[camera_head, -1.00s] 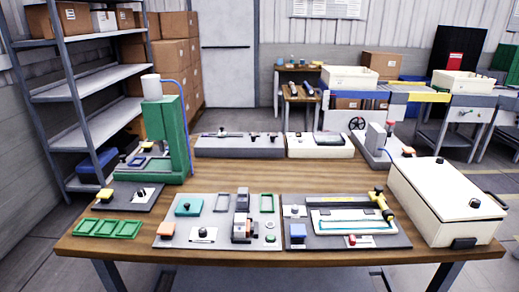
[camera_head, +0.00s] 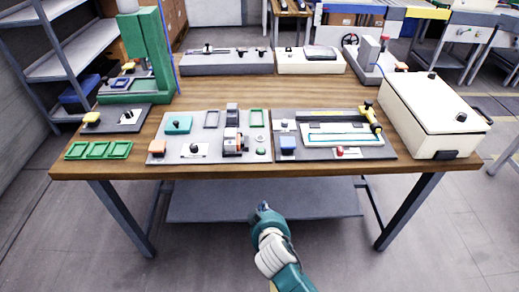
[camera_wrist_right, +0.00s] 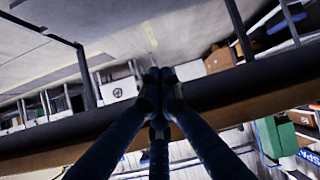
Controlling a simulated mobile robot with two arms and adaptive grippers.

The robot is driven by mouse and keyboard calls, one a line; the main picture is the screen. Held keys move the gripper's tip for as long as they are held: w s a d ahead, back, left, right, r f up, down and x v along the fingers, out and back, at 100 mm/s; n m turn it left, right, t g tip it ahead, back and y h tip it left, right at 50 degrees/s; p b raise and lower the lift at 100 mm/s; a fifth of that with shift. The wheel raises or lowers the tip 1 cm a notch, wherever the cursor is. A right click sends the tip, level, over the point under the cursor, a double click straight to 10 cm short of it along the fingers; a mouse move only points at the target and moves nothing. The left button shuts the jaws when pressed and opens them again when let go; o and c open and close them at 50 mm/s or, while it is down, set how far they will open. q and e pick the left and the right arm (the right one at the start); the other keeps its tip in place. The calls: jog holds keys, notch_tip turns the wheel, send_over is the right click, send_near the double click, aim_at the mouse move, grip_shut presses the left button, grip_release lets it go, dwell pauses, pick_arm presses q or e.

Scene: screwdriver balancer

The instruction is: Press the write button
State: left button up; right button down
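Several button-like parts sit on the panels on the wooden table in the head view. I cannot read any label, so I cannot tell which is the write button. My right gripper (camera_head: 263,207) is in front of the table, below its front edge, touching nothing. In the right wrist view its fingers (camera_wrist_right: 161,76) meet, empty. My left gripper is not in view.
The table's front edge (camera_head: 230,172) lies between my right gripper and the panels. A cream lidded box (camera_head: 432,105) stands at the right, a green press (camera_head: 150,55) at the back left. Green trays (camera_head: 98,150) lie at the front left.

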jog(key=w+r+m+t, duration=0.1)
jog(key=r+t, duration=0.1)
jog(key=r, duration=0.8)
jog(key=w+r+m+t+h, duration=0.1)
jog(key=w+r, duration=0.1)
jog(key=r, duration=0.8)
jog(key=shift+a+r+m+t, duration=0.3)
jog(key=shift+a+r+t, duration=0.1)
jog(key=shift+a, duration=0.05)
jog(key=shift+w, duration=0.1)
jog(key=p, duration=0.1)
send_over(259, 157)
notch_tip(259, 157, down, 2)
jog(key=shift+w+d+f, duration=0.15)
jog(key=shift+f, duration=0.05)
notch_tip(259, 157, down, 3)
jog(key=shift+r, duration=0.1)
jog(key=shift+f, duration=0.7)
